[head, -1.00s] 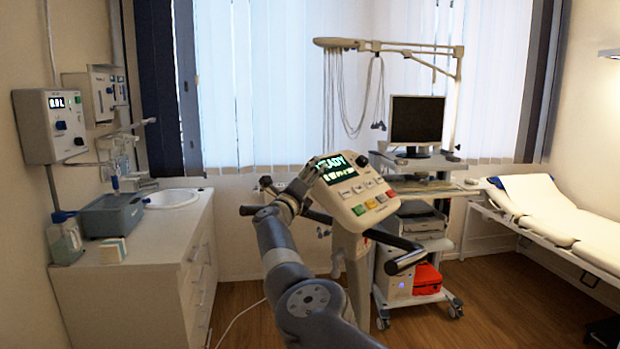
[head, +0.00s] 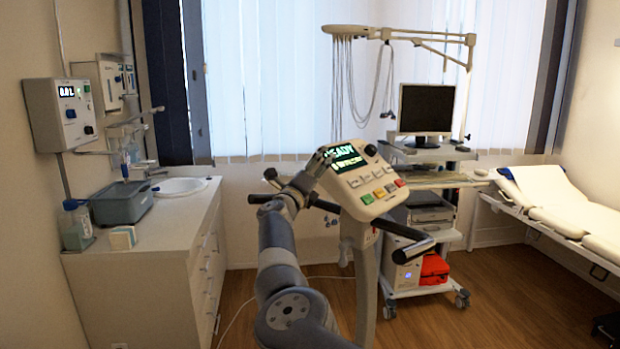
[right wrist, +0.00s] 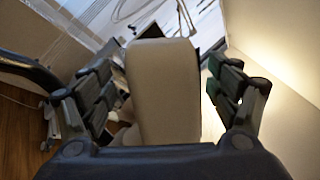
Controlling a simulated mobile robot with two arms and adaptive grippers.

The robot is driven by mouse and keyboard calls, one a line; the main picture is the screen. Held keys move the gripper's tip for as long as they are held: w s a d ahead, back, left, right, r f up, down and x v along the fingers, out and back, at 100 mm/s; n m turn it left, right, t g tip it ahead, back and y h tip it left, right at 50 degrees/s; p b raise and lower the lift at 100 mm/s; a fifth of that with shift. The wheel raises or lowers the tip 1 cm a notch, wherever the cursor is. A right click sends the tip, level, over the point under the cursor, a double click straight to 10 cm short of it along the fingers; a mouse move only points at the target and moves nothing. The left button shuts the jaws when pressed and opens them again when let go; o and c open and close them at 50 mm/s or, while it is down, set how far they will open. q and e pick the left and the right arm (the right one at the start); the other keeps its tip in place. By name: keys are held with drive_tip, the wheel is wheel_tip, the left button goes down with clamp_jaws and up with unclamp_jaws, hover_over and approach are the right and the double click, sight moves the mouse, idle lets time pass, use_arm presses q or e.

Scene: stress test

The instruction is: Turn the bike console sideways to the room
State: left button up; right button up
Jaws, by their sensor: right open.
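The bike console (head: 362,182) is a beige tilted panel with a lit green display and coloured buttons, on a pale column (head: 365,275). Its display faces toward me and up. Dark handlebars (head: 405,249) stick out on both sides. My right gripper (head: 318,178) is at the console's left upper edge and hides part of the display. In the right wrist view the beige console body (right wrist: 162,90) stands between the spread fingers, with gaps on both sides. The right gripper is open. My left gripper is not in view.
A wheeled cart (head: 425,225) with a monitor (head: 426,108) and a cable arm stands close behind the console. A white cabinet (head: 150,265) with a sink is at left, an examination couch (head: 560,205) at right. Wooden floor is free between cart and couch.

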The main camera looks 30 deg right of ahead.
drive_tip(key=shift+v, duration=2.65)
